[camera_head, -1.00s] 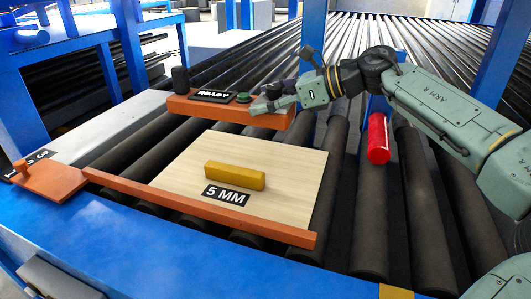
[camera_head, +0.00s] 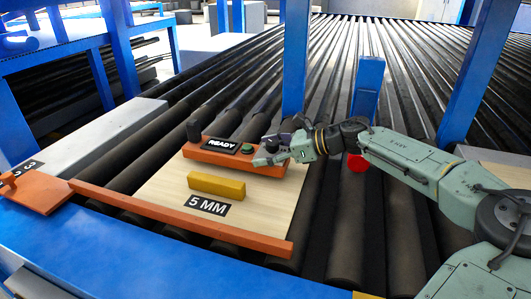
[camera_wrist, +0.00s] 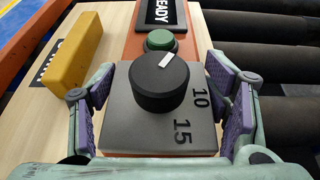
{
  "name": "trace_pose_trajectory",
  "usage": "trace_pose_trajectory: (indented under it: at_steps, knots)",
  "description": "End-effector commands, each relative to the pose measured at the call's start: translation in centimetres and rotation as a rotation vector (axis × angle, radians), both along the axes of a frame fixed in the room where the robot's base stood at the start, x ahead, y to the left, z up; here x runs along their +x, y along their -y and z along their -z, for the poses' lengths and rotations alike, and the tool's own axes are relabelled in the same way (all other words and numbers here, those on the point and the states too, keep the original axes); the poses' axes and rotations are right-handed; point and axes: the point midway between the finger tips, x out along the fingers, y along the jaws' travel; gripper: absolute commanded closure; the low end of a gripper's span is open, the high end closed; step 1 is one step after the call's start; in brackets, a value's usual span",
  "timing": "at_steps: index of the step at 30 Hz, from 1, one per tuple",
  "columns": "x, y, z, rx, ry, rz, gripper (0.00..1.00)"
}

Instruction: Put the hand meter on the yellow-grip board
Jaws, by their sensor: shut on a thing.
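The hand meter (camera_head: 225,156) is a long orange box with a READY sign, a green button, a black upright cylinder at its left end and a black knob at its right end. My gripper (camera_head: 278,155) is shut on that right end. In the wrist view, its purple pads (camera_wrist: 162,100) flank a grey dial plate marked 10 and 15. The yellow-grip board (camera_head: 262,218) is pale plywood with a yellow bar (camera_head: 216,186) and a 5 MM label. The meter overlaps the board's far part, behind the bar. Whether it touches the wood I cannot tell.
An orange strip (camera_head: 180,220) runs along the board's near edge. An orange plate with a knob (camera_head: 38,193) lies at left. A red cylinder (camera_head: 357,164) shows below my arm, partly hidden. Dark rollers (camera_head: 345,225) lie right of the board. A blue post (camera_head: 296,70) stands behind.

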Motion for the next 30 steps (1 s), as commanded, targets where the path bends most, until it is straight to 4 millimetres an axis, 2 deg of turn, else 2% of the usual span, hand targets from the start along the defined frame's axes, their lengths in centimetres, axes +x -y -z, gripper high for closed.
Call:
trace_pose_trajectory:
  at_steps: [4, 15, 16, 24, 30]
  knots:
    - [0.0, -0.1, 1.0, 0.003, 0.001, -0.001, 0.74]
    - [0.0, -0.1, 1.7, 0.003, 0.001, -0.001, 0.74]
    - [0.0, 0.0, 1.6, 0.0, 0.001, -0.001, 0.29]
    - [0.0, 0.0, 1.5, 0.0, 0.001, -0.001, 0.11]
    - [0.0, -0.1, 1.5, 0.0, 0.001, -0.001, 0.1]
